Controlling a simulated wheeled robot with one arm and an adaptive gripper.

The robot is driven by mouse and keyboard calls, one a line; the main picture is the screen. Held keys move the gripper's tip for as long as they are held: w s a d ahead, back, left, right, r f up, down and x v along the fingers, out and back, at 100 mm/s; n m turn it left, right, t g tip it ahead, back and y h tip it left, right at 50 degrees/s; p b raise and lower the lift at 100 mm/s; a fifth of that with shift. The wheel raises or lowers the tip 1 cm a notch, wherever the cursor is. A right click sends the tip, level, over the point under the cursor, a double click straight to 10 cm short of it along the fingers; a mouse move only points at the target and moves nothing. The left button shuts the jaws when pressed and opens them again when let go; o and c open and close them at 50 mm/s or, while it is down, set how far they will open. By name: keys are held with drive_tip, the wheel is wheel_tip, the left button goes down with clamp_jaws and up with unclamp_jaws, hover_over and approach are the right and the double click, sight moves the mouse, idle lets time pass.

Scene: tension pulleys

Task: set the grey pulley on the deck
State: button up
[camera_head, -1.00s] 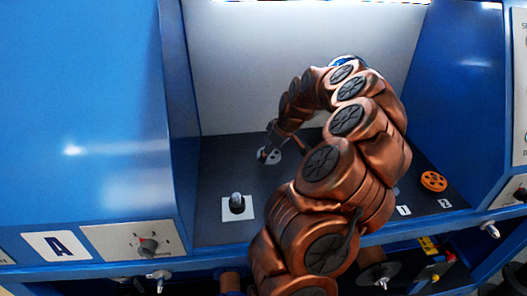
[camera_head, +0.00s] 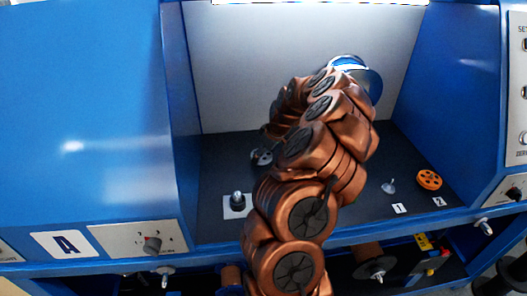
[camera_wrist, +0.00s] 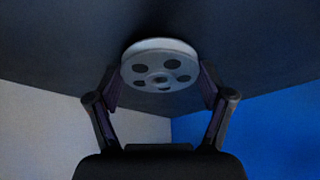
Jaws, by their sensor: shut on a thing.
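The grey pulley (camera_wrist: 160,66) is a round disc with several holes, held between the two fingers of my gripper (camera_wrist: 160,88) in the wrist view. Its holed face is towards the wrist camera. In the head view the grey pulley (camera_head: 262,157) shows as a small pale disc with dark holes, just left of my arm. My gripper is mostly hidden behind my arm there. The dark deck (camera_head: 222,170) spreads under and around it. I cannot tell whether the pulley touches the deck.
A peg on a white square (camera_head: 237,202) stands at the front left. An orange pulley (camera_head: 429,180) is at the right, near label 2. A small metal spindle (camera_head: 388,186) stands near label 1. Blue walls (camera_head: 440,95) flank the deck.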

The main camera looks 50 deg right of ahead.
drive_tip(key=shift+f, duration=0.2)
drive_tip(key=o, duration=1.2)
drive_tip(key=shift+r, duration=0.1)
drive_tip(key=shift+r, duration=0.2)
drive_tip(key=b+v, duration=0.3)
drive_tip(key=v, duration=0.9)
drive_tip(key=shift+f, duration=0.1)
